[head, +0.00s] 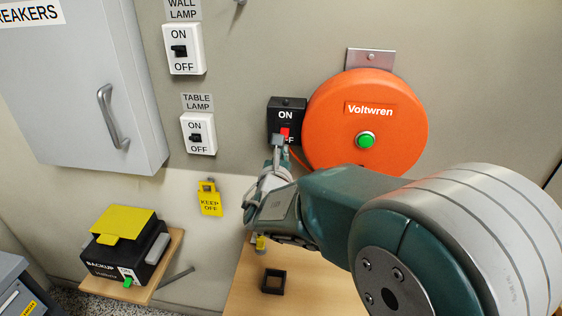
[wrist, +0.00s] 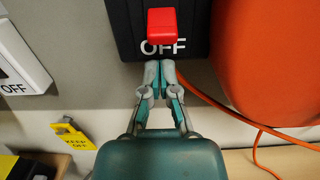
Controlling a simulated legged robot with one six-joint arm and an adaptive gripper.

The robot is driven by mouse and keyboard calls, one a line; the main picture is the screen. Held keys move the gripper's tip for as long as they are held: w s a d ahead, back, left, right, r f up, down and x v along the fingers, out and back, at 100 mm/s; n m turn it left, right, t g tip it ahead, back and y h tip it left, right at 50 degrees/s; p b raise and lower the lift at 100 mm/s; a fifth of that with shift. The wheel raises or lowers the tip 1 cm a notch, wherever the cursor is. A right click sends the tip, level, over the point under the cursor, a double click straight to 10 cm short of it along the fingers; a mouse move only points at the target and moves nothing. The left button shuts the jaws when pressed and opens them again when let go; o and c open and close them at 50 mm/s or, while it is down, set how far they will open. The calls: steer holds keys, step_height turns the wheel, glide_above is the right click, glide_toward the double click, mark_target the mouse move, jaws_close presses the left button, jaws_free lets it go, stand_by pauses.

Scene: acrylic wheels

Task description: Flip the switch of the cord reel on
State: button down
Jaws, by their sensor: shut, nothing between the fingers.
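The orange round cord reel (head: 345,130), marked Voltwren, hangs on the wall with a green button (head: 365,139) at its middle. A black switch box (head: 288,104) sits at its left, with ON above and OFF below. Its red lever (head: 285,132) is down near OFF; the wrist view shows the red lever (wrist: 163,25) just above the word OFF. My gripper (wrist: 159,66) is shut and empty. Its fingertips are just under the lower edge of the box, below the lever. In the head view my gripper (head: 278,142) partly covers the OFF label.
Wall lamp switch (head: 184,49) and table lamp switch (head: 199,134) are at the left. A yellow KEEP OFF tag (head: 209,200) hangs below. A grey breaker cabinet (head: 75,90) and a backup box (head: 126,252) are further left. An orange cord (wrist: 215,103) runs right of my gripper.

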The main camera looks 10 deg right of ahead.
steer(key=shift+s+a+r, duration=0.1)
steer(key=shift+s+r, duration=0.05)
steer(key=shift+r, duration=0.3)
steer(key=shift+s+a+r, duration=0.1)
steer(key=shift+s+r, duration=0.05)
steer(key=shift+r, duration=0.25)
steer(key=shift+s+a+r+g+y, duration=0.15)
steer(key=shift+r+g+y, duration=0.15)
steer(key=shift+g, duration=0.45)
steer(key=shift+s+d+r+g+y, duration=0.15)
steer(key=shift+r+g+y, duration=0.15)
steer(key=shift+g, duration=0.4)
steer(key=shift+s+a+r+g+y, duration=0.1)
steer(key=shift+s+r+g+y, duration=0.15)
steer(key=shift+g, duration=0.5)
stand_by(1.9)
steer(key=shift+r, duration=0.75)
stand_by(0.9)
